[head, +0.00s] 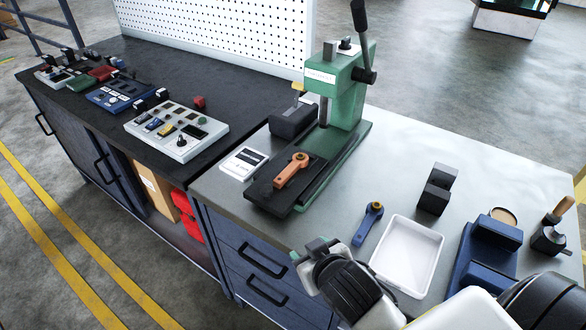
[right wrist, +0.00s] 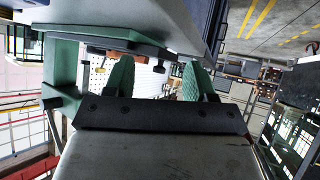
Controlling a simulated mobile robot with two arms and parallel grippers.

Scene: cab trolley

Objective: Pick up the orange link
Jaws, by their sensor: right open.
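The orange link (head: 293,170) lies on the dark base plate of the green arbor press (head: 340,85), its ringed end toward the press column. My right gripper (head: 318,248) is at the front edge of the bench, in front of the press base and apart from the link. In the right wrist view its two green fingers (right wrist: 158,78) are spread, with nothing seen between them. My left gripper is not in view.
A blue link (head: 369,221) lies beside a white tray (head: 408,255), close to my right gripper. Black blocks (head: 437,188) and a blue fixture (head: 488,250) stand further right. A white label card (head: 244,162) lies left of the press. Control panels (head: 176,130) sit on the dark bench.

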